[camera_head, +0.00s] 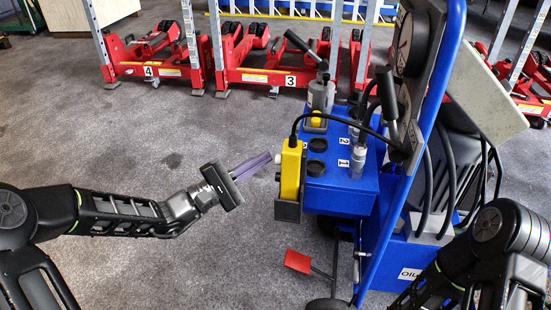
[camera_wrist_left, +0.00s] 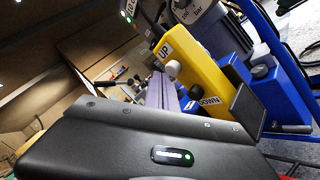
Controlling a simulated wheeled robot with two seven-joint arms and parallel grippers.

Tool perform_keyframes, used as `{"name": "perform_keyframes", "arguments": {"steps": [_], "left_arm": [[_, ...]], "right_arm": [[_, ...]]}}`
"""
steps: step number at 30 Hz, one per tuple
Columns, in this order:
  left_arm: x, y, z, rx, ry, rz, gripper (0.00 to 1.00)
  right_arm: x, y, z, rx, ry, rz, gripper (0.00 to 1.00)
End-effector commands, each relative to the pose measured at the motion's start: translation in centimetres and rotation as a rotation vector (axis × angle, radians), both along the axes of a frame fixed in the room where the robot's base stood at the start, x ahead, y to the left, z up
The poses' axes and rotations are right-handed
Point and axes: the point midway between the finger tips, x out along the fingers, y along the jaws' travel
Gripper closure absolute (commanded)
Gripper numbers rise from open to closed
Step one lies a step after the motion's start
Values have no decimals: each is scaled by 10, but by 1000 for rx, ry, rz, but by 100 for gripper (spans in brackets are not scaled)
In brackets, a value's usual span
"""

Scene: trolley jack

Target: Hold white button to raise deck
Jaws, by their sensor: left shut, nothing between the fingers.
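The yellow control box (camera_head: 291,172) hangs at the left side of the blue cart (camera_head: 345,190). In the left wrist view, the box (camera_wrist_left: 205,72) carries the labels UP and DOWN. The white button (camera_wrist_left: 174,68) sticks out beside UP. A dark button (camera_wrist_left: 191,106) sits beside DOWN. My left gripper (camera_head: 268,159) is shut and empty, its fingertips just left of the box, at about the white button's height. In the left wrist view, its fingers (camera_wrist_left: 163,91) point towards the white button; I cannot tell whether they touch it. My right gripper is out of view. I cannot make out the deck.
A black cable runs from the box over the cart's top. A red pedal (camera_head: 298,261) sticks out low at the cart's left. Red jacks with number plates (camera_head: 275,77) stand along the back. The grey floor (camera_head: 130,135) on the left is clear.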

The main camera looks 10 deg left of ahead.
Motion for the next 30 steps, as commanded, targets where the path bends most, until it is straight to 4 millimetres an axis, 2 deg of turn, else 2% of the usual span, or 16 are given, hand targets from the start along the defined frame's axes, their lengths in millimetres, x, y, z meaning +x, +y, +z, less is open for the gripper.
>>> {"name": "perform_keyframes", "arguments": {"steps": [30], "left_arm": [[-1, -9, 0, 0, 0, -1, 100]], "right_arm": [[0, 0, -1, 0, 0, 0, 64]]}}
